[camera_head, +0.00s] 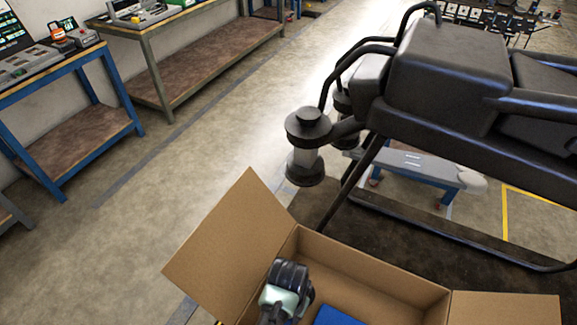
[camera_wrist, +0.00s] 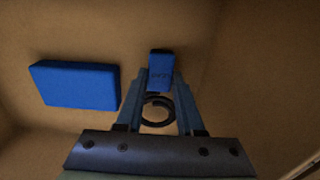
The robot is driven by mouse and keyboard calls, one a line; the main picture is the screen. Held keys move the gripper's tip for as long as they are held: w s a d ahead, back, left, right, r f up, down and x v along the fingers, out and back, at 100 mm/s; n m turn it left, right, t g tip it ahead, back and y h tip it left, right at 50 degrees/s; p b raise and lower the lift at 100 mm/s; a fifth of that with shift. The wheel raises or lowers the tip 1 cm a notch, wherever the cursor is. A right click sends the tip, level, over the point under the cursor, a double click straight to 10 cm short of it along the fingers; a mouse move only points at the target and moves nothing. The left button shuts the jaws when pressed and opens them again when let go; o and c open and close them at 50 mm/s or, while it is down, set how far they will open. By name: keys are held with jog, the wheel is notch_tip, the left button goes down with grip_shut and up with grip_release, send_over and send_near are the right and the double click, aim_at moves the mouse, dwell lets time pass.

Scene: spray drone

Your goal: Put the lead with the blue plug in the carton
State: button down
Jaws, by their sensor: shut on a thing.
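The open brown carton (camera_head: 375,280) stands at the bottom of the head view with its flaps spread. The lead's dark coiled cable (camera_wrist: 143,110) shows between the fingers. In the head view my wrist is over the carton's left part, and the fingertips and lead are hidden. I cannot tell whether the lead touches the carton floor.
A blue box (camera_wrist: 75,84) lies in the carton, left of the lead in the wrist view; part of it shows in the head view (camera_head: 337,316). A large dark spray drone (camera_head: 450,70) stands behind the carton. Workbenches (camera_head: 70,120) line the left; the floor between is clear.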

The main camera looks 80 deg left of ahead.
jog(key=shift+f, duration=0.8)
jog(key=shift+f, duration=0.15)
jog(key=c, duration=0.5)
grip_release()
notch_tip(320, 180, up, 12)
jog(key=shift+r, duration=0.2)
